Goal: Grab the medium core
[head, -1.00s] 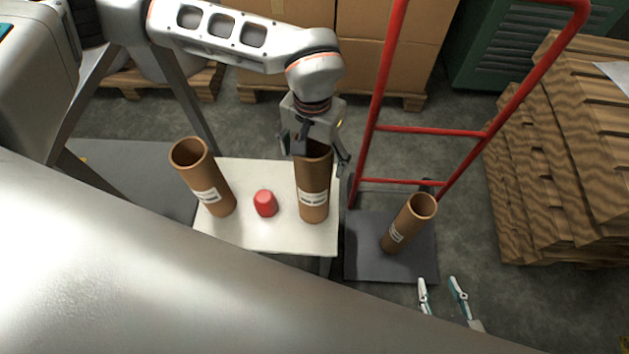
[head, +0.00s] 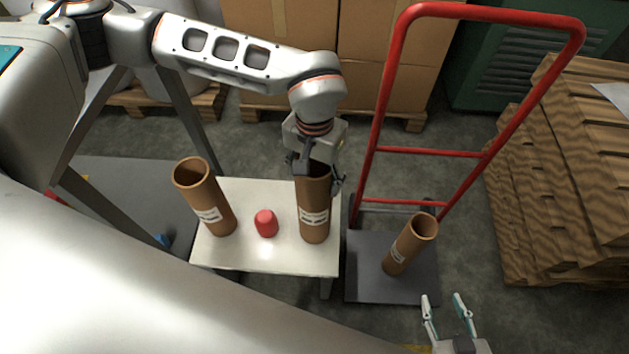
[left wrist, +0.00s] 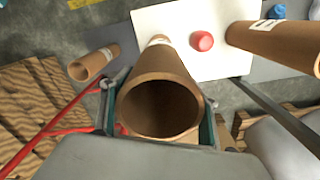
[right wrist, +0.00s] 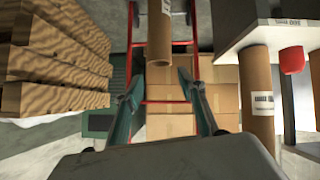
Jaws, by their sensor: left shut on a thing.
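Three brown cardboard cores with white labels are in the head view. One core (head: 314,215) stands upright on the right side of the white table; another core (head: 206,198) stands at the table's left. A slimmer core (head: 410,245) stands on the hand truck's plate. My left gripper (head: 315,172) is shut on the top of the table's right core, which still stands on the table. The left wrist view shows this core's open end (left wrist: 160,108) between the fingers. My right gripper (head: 447,302) is open and empty, low at the right; its wrist view shows the hand truck's core (right wrist: 158,35) ahead.
A small red object (head: 265,223) sits on the white table (head: 260,258) between the two cores. The red hand truck (head: 425,153) stands to the right. Stacked wooden pallets (head: 545,190) are at the far right; cardboard boxes (head: 385,95) are behind.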

